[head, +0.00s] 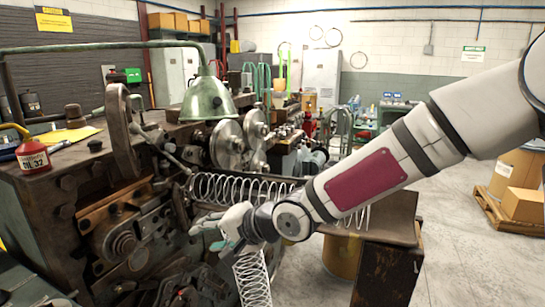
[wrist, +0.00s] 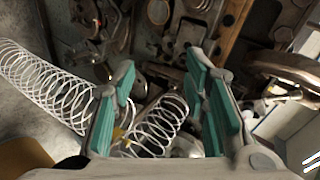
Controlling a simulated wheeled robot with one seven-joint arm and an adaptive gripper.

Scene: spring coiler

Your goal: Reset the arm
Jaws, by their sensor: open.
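My arm reaches in from the right in the head view, and my gripper (head: 212,232) hangs in front of the coiling machine (head: 60,205). In the wrist view, my gripper (wrist: 160,105) shows its two green-padded fingers spread apart. A coiled wire spring (wrist: 162,122) shows between and beyond the fingers; I cannot tell whether it touches them. Another stretch of spring (wrist: 40,85) lies left of the fingers. In the head view, a long spring (head: 235,188) runs sideways behind my arm, and a spring piece (head: 252,280) hangs below my gripper. My forearm hides part of the long spring.
A green lamp (head: 207,100) hangs over the machine's rollers. A red oil can (head: 32,157) and a yellow cloth (head: 72,135) sit on the machine top at left. A pallet with boxes (head: 520,203) stands at right. The floor (head: 455,262) between is clear.

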